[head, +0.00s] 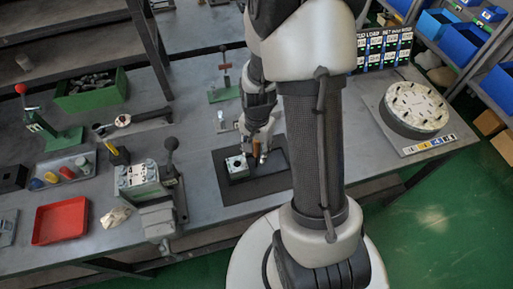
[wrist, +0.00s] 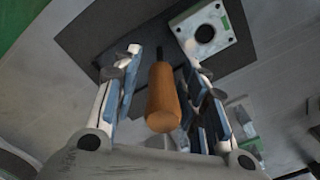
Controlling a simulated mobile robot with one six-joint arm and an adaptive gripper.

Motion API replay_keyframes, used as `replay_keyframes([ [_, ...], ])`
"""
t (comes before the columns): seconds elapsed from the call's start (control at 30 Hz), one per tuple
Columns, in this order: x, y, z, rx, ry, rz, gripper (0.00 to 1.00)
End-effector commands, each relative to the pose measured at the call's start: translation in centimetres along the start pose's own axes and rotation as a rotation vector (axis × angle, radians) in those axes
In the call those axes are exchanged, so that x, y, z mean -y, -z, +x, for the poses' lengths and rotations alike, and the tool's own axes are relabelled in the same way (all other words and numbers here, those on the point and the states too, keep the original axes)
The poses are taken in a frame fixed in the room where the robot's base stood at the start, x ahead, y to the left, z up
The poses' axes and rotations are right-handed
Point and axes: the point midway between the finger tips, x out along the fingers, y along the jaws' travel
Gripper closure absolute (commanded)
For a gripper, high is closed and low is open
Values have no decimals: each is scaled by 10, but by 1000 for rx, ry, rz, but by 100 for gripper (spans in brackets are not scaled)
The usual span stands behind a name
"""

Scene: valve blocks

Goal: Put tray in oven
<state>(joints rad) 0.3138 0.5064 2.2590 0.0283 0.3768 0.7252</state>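No oven shows in either view. A red tray (head: 61,221) lies empty on the bench at the lower left, and a grey tray (head: 78,163) with small coloured pieces lies behind it. My gripper (head: 255,146) is over the dark mat (head: 270,186), well to the right of both trays. In the wrist view, the fingers of my gripper (wrist: 163,62) stand apart on either side of a tool with an orange-brown handle (wrist: 164,98). A gap shows at the handle's left; contact on the right is unclear. The tool's tip points to the mat.
A light block with a round hole (wrist: 206,32) sits on the mat beside the tool; it also shows in the head view (head: 237,167). A lever fixture (head: 142,183), a green bin (head: 91,97) and a round turntable (head: 415,106) stand on the bench.

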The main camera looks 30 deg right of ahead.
Motion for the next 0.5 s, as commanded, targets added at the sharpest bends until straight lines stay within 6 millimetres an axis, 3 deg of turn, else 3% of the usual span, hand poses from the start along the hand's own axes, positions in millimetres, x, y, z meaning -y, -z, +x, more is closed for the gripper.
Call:
replay_keyframes([
  [0.3, 0, 0, -4, 0, 0, 0, 60],
  [0.5, 1, 1, -36, -4, 3, 0, 60],
])
